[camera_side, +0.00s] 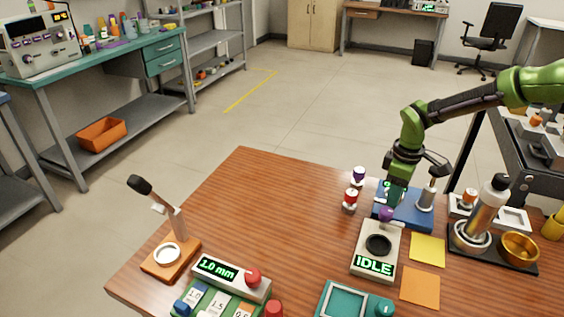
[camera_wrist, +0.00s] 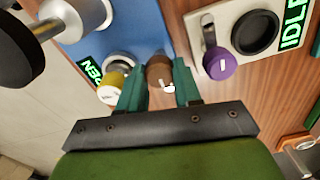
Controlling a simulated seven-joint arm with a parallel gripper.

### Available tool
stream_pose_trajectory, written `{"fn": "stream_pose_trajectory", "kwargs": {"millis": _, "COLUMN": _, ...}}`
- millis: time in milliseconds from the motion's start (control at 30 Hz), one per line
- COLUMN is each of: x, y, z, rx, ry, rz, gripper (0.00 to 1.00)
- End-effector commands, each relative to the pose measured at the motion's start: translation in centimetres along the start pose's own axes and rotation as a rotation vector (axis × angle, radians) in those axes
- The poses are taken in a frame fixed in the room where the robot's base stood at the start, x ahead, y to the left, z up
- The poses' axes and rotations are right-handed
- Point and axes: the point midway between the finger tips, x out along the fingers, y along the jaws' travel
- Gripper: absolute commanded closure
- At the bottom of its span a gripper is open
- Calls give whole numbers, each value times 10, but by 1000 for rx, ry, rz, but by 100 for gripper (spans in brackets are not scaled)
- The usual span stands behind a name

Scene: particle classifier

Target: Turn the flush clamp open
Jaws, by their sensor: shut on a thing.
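In the wrist view, my gripper (camera_wrist: 158,80) has its two green fingers on either side of a brown knob (camera_wrist: 157,68) with a white mark, shut on it. The knob, which looks like the flush clamp's, is at the edge of a blue base (camera_wrist: 140,30). A green display on that base (camera_wrist: 92,72) reads "PEN", its first letter out of sight or unclear. In the side view, my gripper (camera_side: 393,201) is low over the blue base (camera_side: 410,217) and hides the brown knob.
A pale box (camera_side: 377,262) reading "IDLE", with a purple knob (camera_wrist: 219,64), is close beside my gripper. Two small jars (camera_side: 350,199) stand left. The table's middle is clear.

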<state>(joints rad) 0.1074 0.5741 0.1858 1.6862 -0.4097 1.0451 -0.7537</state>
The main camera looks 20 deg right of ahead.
Motion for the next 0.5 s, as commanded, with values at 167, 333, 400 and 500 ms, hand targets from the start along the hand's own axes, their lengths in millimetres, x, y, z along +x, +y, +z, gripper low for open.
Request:
{"fn": "stream_pose_trajectory", "kwargs": {"millis": 167, "x": -2, "y": 0, "z": -1, "rx": -32, "ry": 3, "rz": 2, "gripper": 97}}
{"fn": "stream_pose_trajectory", "kwargs": {"millis": 333, "x": -2, "y": 0, "z": -1, "rx": -42, "ry": 3, "rz": 2, "gripper": 97}}
{"fn": "stream_pose_trajectory", "kwargs": {"millis": 400, "x": -2, "y": 0, "z": -1, "rx": -43, "ry": 3, "rz": 2, "gripper": 97}}
{"fn": "stream_pose_trajectory", "kwargs": {"millis": 500, "x": -2, "y": 0, "z": -1, "rx": -43, "ry": 3, "rz": 3, "gripper": 97}}
